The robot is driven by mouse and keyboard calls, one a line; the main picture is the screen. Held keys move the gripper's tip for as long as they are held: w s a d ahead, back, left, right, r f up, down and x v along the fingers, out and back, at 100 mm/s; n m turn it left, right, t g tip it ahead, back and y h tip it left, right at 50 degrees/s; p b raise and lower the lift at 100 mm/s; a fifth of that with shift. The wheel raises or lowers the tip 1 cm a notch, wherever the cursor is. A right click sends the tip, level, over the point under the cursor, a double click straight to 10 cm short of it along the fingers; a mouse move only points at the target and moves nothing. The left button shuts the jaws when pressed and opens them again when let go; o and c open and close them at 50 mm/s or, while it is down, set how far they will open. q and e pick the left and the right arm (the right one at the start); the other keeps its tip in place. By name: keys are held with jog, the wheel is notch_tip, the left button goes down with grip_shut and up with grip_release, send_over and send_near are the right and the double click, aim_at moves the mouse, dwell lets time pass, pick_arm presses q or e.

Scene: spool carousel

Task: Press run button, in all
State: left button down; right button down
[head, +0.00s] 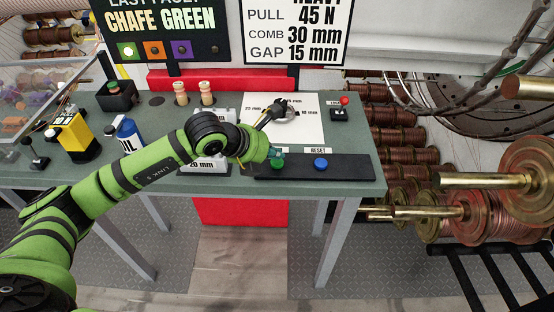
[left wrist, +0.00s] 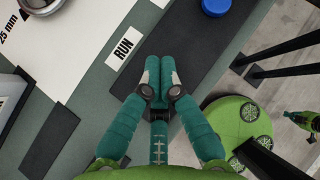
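The green run button (head: 277,163) sits on a dark strip (head: 350,168) along the bench's front edge, left of the blue button (head: 321,163) with its RESET label (head: 318,150). My left gripper (left wrist: 159,74) has its teal fingers together, with nothing seen between them. In the head view the left gripper (head: 276,153) is right at the green button, pointing down; I cannot tell whether it touches. In the left wrist view the RUN label (left wrist: 124,47) lies just beyond the fingertips, and the green button is hidden under the fingers. My right gripper is not seen.
Copper spools (head: 470,215) fill the right side.

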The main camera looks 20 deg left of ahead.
aim_at(275, 163)
pick_arm(q)
jog(key=shift+r, duration=0.3)
jog(key=shift+r+p, duration=1.3)
jog(key=shift+r, duration=1.15)
